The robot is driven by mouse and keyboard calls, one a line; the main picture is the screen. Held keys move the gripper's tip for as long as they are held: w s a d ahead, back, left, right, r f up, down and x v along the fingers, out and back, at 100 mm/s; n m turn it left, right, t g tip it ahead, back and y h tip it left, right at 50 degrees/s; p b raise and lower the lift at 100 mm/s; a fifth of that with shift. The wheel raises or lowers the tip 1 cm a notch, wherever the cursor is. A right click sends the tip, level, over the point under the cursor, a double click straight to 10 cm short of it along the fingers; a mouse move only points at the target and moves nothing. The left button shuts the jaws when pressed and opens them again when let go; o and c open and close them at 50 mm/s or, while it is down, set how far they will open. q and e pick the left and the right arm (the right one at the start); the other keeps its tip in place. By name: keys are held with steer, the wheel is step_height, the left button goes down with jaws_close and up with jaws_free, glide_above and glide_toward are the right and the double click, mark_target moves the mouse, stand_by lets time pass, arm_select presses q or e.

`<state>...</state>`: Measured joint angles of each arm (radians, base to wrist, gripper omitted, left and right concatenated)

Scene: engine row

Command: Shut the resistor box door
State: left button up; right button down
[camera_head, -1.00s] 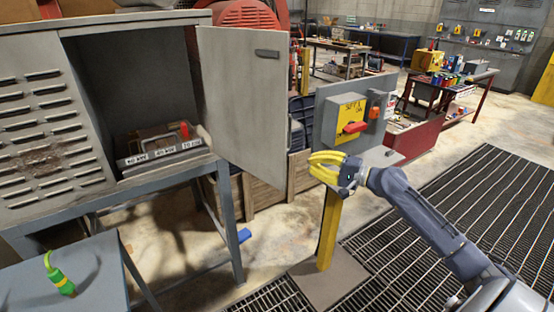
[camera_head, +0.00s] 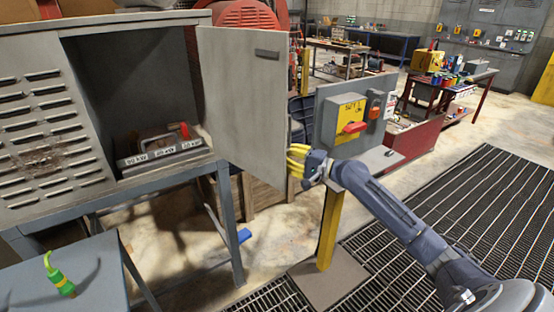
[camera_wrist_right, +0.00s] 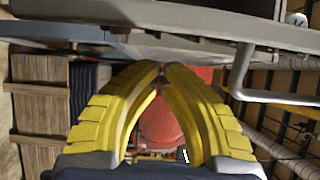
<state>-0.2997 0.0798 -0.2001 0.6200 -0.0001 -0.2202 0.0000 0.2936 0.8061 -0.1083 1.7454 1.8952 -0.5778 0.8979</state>
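The resistor box door (camera_head: 240,95) is a grey panel. It stands wide open at the right side of the grey resistor box (camera_head: 40,140). My right gripper (camera_head: 293,160) has yellow fingers and is beside the lower free edge of the door. In the right wrist view the fingertips (camera_wrist_right: 163,68) are drawn together with nothing between them. The door (camera_wrist_right: 200,22) runs along the top there, with a bent grey handle (camera_wrist_right: 238,78). I cannot tell whether the fingers touch the door. My left gripper is not in view.
A grey unit (camera_head: 357,115) with a red switch stands on a yellow post (camera_head: 329,232) just right of my gripper. A small table (camera_head: 30,285) with a green and yellow connector (camera_head: 60,280) is at the lower left. Wooden crates (camera_head: 264,190) are behind the door.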

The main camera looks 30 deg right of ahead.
steer(key=shift+s+a, duration=0.2)
steer(key=shift+a, duration=0.3)
steer(key=shift+s+a, duration=0.2)
steer(key=shift+a, duration=0.3)
steer(key=shift+a, duration=0.1)
